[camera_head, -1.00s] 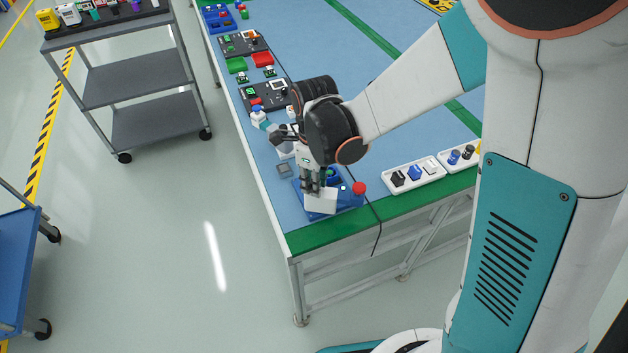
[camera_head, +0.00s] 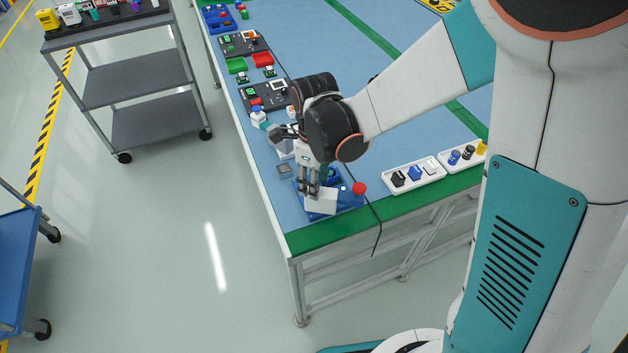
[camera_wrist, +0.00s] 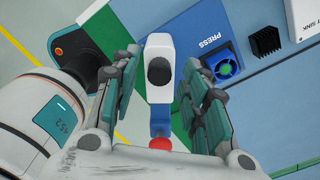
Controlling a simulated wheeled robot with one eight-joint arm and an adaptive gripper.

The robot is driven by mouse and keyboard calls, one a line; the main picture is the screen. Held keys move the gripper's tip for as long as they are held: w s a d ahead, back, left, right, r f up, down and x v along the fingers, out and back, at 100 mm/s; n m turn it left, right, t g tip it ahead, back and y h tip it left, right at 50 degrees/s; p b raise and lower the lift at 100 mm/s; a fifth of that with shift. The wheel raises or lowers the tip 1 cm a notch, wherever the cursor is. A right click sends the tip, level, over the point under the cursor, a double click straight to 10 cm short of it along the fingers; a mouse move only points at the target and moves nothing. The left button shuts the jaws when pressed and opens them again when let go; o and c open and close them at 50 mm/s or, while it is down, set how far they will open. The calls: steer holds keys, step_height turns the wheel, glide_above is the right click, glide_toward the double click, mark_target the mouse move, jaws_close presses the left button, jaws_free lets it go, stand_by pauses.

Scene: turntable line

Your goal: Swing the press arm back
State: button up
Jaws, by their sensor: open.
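The blue press station (camera_head: 350,201) sits near the front corner of the blue table. Its white press arm (camera_head: 321,203) shows beside my gripper (camera_head: 310,188). In the wrist view the press arm (camera_wrist: 160,50) is a white block with a round black pad, a blue part below it and a red knob (camera_wrist: 159,143) at the near end. My gripper (camera_wrist: 162,62) is open, with one finger on each side of the arm. Whether either finger touches it, I cannot tell. The base's PRESS label (camera_wrist: 209,38) and a green and blue fan piece (camera_wrist: 223,66) lie right of the arm.
White trays (camera_head: 414,178) with small parts stand to the right. A black heat sink (camera_wrist: 266,40) shows in the wrist view. Several dark stations (camera_head: 265,96) line the table's left side. A grey cart (camera_head: 140,75) stands on the floor at left.

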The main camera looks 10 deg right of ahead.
step_height(320, 180, up, 7)
steer(key=shift+f, duration=0.1)
stand_by(0.3)
steer(key=shift+w+d, duration=0.1)
